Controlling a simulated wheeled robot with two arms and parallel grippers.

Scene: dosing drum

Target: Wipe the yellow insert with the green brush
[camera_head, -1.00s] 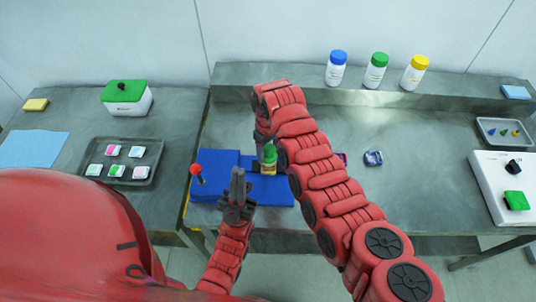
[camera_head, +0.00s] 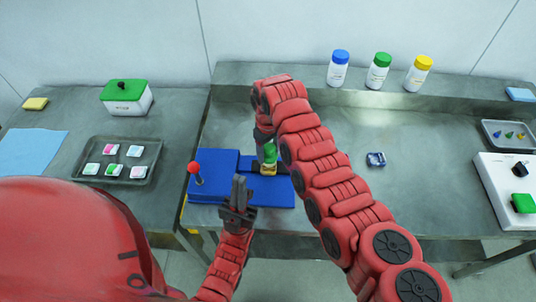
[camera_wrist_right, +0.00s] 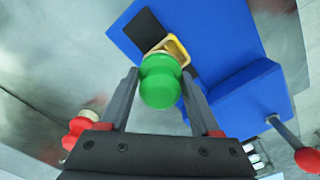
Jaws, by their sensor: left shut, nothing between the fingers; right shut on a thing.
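The green brush (camera_head: 270,153) is upright in my right gripper, which is shut on it; in the right wrist view its green handle (camera_wrist_right: 160,82) sits between the fingers (camera_wrist_right: 160,92). The yellow insert (camera_head: 268,169) lies directly below the brush on the blue machine (camera_head: 222,164). In the right wrist view the insert's yellow rim (camera_wrist_right: 172,46) shows just past the handle. The brush's bristles are mostly hidden, so I cannot tell whether they touch the insert. My left gripper (camera_head: 239,187) is shut and empty, in front of the machine.
A red-knobbed lever (camera_head: 194,168) stands on the machine's left. A tray (camera_head: 157,149) with several small packs is on the left table. Three capped bottles (camera_head: 379,72) stand on the back ledge.

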